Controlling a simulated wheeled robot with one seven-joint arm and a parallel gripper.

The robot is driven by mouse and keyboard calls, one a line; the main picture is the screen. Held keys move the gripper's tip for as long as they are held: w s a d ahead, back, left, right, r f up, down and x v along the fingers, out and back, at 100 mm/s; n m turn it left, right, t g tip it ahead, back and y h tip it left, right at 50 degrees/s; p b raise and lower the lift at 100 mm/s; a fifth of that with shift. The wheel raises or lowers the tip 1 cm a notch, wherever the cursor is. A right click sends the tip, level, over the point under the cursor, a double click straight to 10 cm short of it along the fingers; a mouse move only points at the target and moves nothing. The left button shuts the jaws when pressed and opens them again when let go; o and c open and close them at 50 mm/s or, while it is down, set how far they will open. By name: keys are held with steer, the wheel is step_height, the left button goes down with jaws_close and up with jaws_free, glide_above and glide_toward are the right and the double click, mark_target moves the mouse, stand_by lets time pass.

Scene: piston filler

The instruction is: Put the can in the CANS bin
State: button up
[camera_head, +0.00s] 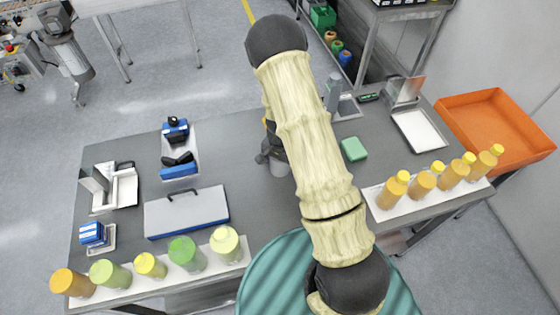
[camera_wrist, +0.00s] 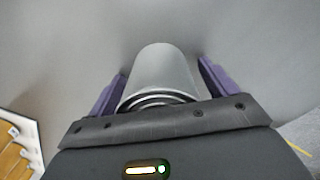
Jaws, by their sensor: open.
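A plain grey can (camera_wrist: 163,72) stands between the two purple fingers of my gripper (camera_wrist: 162,66) in the wrist view. A gap shows between the can and the right finger; contact on the left cannot be told. My gripper is open. In the head view, my dark gripper (camera_head: 267,150) is low over the middle of the grey table, partly hidden by my arm. The can (camera_head: 279,169) shows beside it as a small grey cylinder. No bin with a readable CANS label shows; an orange bin (camera_head: 472,108) is at the right.
Orange, yellow and green bottles (camera_head: 187,254) stand on a white strip at the front left. Orange bottles (camera_head: 421,185) stand at the right. A grey case (camera_head: 187,211), a green block (camera_head: 354,149) and a metal tray (camera_head: 420,131) lie on the table. Bare tabletop surrounds the gripper.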

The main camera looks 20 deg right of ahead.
steer(key=c, duration=1.2)
steer(key=shift+o, duration=0.2)
steer(key=shift+r, duration=0.1)
step_height(320, 180, up, 10)
steer(key=shift+f+b, duration=0.1)
steer(key=shift+b, duration=0.55)
